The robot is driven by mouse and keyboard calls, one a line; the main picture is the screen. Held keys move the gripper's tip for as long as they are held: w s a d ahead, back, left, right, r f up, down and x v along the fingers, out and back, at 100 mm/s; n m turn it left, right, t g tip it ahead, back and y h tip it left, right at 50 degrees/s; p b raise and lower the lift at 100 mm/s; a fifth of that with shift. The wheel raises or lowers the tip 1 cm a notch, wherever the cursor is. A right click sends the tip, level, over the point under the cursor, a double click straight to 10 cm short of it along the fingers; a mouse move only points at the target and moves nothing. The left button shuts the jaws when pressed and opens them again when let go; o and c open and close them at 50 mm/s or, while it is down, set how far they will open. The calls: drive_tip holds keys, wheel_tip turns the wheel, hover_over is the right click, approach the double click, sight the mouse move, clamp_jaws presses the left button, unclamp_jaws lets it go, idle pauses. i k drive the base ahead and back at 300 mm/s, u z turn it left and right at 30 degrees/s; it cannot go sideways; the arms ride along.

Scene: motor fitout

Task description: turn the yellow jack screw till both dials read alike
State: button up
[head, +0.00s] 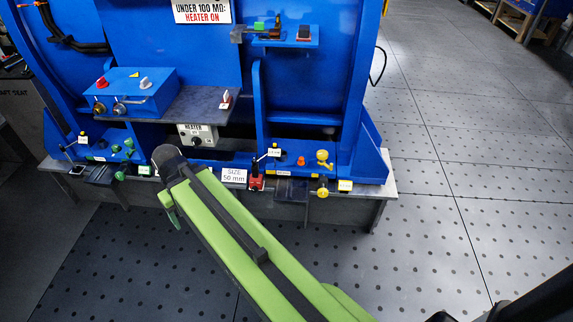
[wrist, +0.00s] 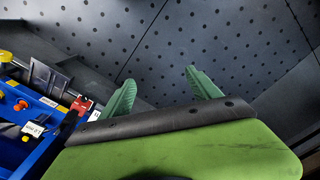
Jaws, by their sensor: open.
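A yellow knob (head: 323,156) stands on the right part of the blue machine's foot, and a second yellow part (head: 322,190) sits below it at the front edge. I cannot tell which is the jack screw. A yellow part also shows at the left edge of the wrist view (wrist: 5,56). Small white plates stand on the foot at left (head: 82,139) and right (head: 274,151); I cannot make out dial faces or readings. My gripper (head: 171,212) is in front of the foot, left of the yellow parts and apart from them. Its green fingers (wrist: 158,80) are open and empty.
Green knobs (head: 128,144) are on the foot's left part. A red block (head: 257,182) stands beside a "SIZE 50 mm" card (head: 234,177). A blue control box (head: 130,92) and a heater box (head: 197,135) are above. The dotted floor (head: 430,230) at right is clear.

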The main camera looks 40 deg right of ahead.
sight(322, 155)
drive_tip(key=z, duration=0.15)
drive_tip(key=k, duration=0.55)
drive_tip(key=u, duration=1.25)
drive_tip(key=i, duration=0.8)
drive_tip(key=z, duration=2.1)
drive_tip(key=i, duration=1)
drive_tip(key=u, duration=0.05)
